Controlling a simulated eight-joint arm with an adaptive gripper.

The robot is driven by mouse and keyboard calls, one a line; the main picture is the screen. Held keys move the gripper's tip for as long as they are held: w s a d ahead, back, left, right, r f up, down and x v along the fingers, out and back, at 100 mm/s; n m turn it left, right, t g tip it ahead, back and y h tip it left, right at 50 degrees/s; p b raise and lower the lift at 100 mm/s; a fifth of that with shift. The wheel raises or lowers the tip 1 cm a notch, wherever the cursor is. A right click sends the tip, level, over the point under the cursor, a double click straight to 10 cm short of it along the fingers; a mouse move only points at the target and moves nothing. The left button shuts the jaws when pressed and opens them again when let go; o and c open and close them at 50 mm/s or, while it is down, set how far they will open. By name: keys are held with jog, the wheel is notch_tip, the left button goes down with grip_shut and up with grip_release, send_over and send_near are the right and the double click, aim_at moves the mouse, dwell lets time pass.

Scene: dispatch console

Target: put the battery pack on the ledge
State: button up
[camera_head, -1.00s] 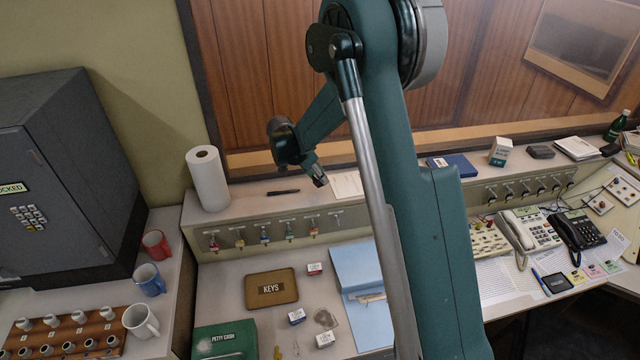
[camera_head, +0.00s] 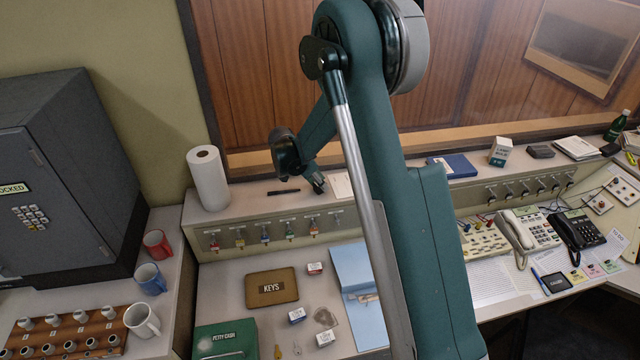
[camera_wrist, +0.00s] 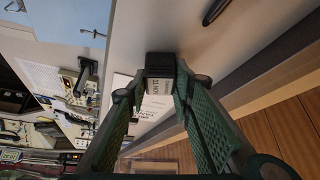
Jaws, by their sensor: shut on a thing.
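My gripper (camera_head: 317,184) is over the ledge (camera_head: 245,203), the raised shelf along the back wall. In the wrist view my gripper (camera_wrist: 155,96) is shut on the battery pack (camera_wrist: 160,70), a small dark block with a pale printed label, held between the fingertips. The bare ledge top (camera_wrist: 225,62) shows beside and below it. I cannot tell whether the pack touches the ledge or is just above it. In the head view the pack is small and mostly hidden by the fingers.
A dark pen (camera_head: 283,191) lies on the ledge left of my gripper, and a white paper sheet (camera_head: 341,186) lies right of it. A paper towel roll (camera_head: 208,179) stands at the left end. Key hooks line the front below.

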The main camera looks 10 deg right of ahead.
jog(key=shift+f, duration=0.1)
jog(key=o, duration=1)
jog(key=shift+c, duration=0.2)
jog(key=shift+r, duration=0.2)
jog(key=b+v, duration=0.1)
jog(key=v, duration=1.1)
jog(key=shift+d, duration=0.1)
